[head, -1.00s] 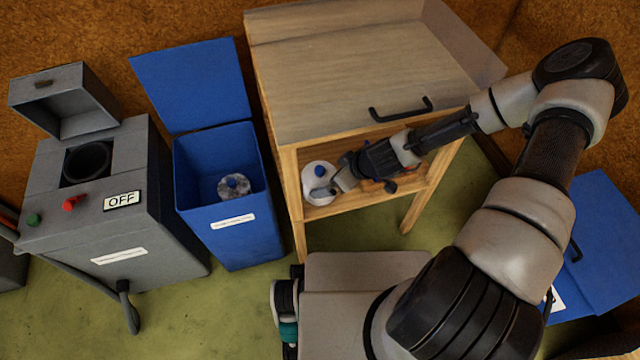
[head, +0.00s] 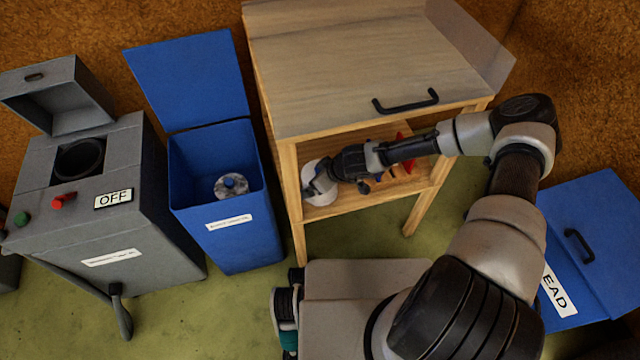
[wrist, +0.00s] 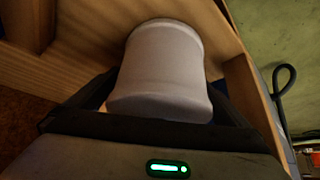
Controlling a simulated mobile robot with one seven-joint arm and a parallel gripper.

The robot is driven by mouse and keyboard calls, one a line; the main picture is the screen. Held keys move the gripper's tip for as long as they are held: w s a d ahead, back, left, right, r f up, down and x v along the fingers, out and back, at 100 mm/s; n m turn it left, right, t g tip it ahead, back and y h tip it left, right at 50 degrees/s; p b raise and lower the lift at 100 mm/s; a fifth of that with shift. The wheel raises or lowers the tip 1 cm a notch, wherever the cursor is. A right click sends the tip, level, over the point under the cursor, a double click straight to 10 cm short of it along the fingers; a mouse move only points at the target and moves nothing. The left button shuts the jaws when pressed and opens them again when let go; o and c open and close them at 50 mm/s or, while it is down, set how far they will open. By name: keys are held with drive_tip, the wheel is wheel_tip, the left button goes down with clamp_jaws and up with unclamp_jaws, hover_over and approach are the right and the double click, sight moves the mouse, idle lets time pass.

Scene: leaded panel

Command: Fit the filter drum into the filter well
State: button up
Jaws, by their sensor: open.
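The white filter drum (head: 310,188) stands on the shelf of the wooden bench, near its left end. It fills the middle of the wrist view (wrist: 165,70). My gripper (head: 322,186) is at the drum with its jaws open. In the wrist view its dark fingers lie on either side of the drum; I cannot tell whether they touch it. The gripper hides part of the drum in the head view. The filter well (head: 80,160) is a dark round opening in the top of the grey machine at the left, with its lid raised.
A blue bin (head: 228,245) with its lid up holds a mottled grey drum with a blue knob (head: 231,186). The grey machine has a red handle (head: 63,201), a green button (head: 22,219) and an OFF sign (head: 113,199). The benchtop (head: 350,65) overhangs the shelf. A closed blue box (head: 590,240) stands right.

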drive_tip(key=shift+c, duration=0.4)
drive_tip(key=c, duration=1)
drive_tip(key=shift+r, duration=0.1)
drive_tip(key=shift+c, duration=0.2)
